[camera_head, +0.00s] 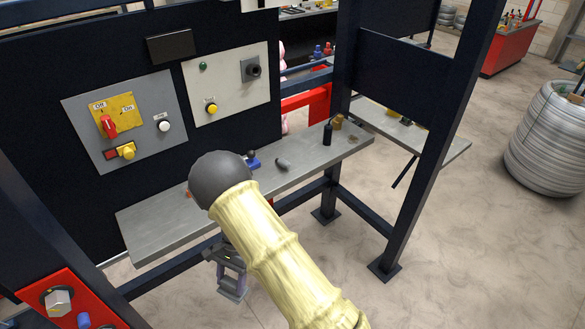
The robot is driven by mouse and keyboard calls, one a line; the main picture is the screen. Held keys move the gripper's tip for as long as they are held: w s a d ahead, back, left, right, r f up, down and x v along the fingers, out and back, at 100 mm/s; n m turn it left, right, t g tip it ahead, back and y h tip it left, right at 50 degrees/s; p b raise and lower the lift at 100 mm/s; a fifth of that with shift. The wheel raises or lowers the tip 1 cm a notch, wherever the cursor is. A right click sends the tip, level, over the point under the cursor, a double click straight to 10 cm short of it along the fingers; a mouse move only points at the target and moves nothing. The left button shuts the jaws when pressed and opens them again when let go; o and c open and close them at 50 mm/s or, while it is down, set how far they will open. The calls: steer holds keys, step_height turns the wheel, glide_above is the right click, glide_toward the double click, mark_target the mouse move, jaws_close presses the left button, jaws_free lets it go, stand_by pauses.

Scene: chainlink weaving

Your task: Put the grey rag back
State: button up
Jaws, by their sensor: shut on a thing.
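My gripper (231,272) is low in the picture, just in front of the front edge of the grey shelf (155,232), partly behind my pale yellow arm. It is shut on a small flat grey piece, which looks like the grey rag (232,293). The rag is at the fingertips, in front of the shelf and apart from its top. My arm hides part of the shelf's front edge and the shelf top behind my dark wrist ball.
On the shelf are a small grey rounded object (283,163), a blue item (253,161), a black bottle (328,133) and a brown item (338,121). A dark panel with switches (125,120) stands behind. A dark post (435,150) stands right. The shelf's left part is clear.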

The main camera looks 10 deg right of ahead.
step_height(320, 180, up, 11)
steer(key=s+a+m+t+y+p, duration=0.1)
steer(key=s+a+m+t+p, duration=0.1)
steer(key=m+p, duration=0.3)
steer(key=shift+a+t+p, duration=0.35)
steer(key=shift+t+p, duration=0.25)
steer(key=shift+p, duration=0.3)
steer(key=shift+f, duration=0.1)
steer(key=shift+s, duration=0.15)
